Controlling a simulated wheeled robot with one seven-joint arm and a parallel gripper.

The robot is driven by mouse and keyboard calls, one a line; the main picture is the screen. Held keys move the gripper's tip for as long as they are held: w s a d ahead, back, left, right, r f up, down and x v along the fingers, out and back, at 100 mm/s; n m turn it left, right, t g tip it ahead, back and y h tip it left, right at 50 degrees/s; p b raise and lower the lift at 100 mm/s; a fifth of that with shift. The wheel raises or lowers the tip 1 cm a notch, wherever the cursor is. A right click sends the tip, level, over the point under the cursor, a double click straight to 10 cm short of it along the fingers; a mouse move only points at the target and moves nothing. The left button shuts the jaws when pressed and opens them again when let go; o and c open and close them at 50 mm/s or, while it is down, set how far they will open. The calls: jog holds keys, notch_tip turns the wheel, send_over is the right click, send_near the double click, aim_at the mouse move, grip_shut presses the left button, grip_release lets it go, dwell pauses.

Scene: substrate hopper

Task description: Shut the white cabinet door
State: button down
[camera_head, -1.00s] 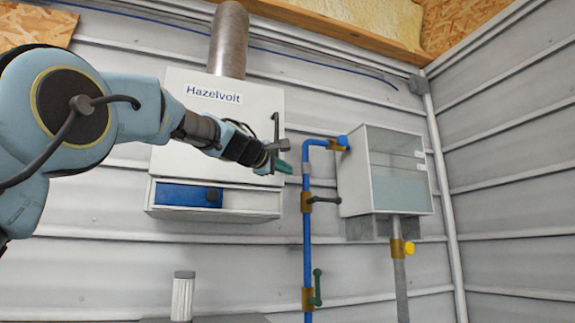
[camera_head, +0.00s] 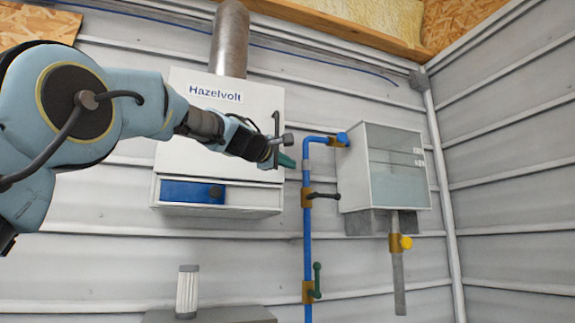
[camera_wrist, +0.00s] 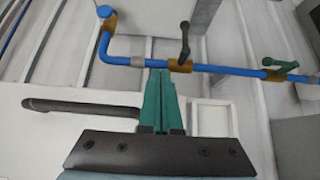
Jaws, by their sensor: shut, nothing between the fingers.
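The white cabinet (camera_head: 225,190) marked Hazelvolt hangs on the wall, left of centre in the head view. Its white door (camera_head: 225,120) looks nearly flush with the body; I cannot tell whether a small gap is left. A dark bar handle (camera_head: 276,125) is at the door's right edge; it also shows at the left in the wrist view (camera_wrist: 80,107). My gripper (camera_head: 288,162), with green fingers shut and empty, is at the door's lower right, beside the handle. In the wrist view the fingers (camera_wrist: 160,85) point toward the blue pipe. Contact with the door is not clear.
A blue pipe (camera_head: 307,235) with valves runs upright just right of the cabinet. A clear-fronted tank (camera_head: 395,170) is beyond it. A blue drawer front (camera_head: 192,192) sits below the door. A white ribbed cylinder (camera_head: 187,292) stands below.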

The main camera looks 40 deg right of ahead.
jog(key=s+a+b, duration=0.1)
jog(key=s+a, duration=0.2)
jog(key=s, duration=0.7)
jog(key=shift+a, duration=0.4)
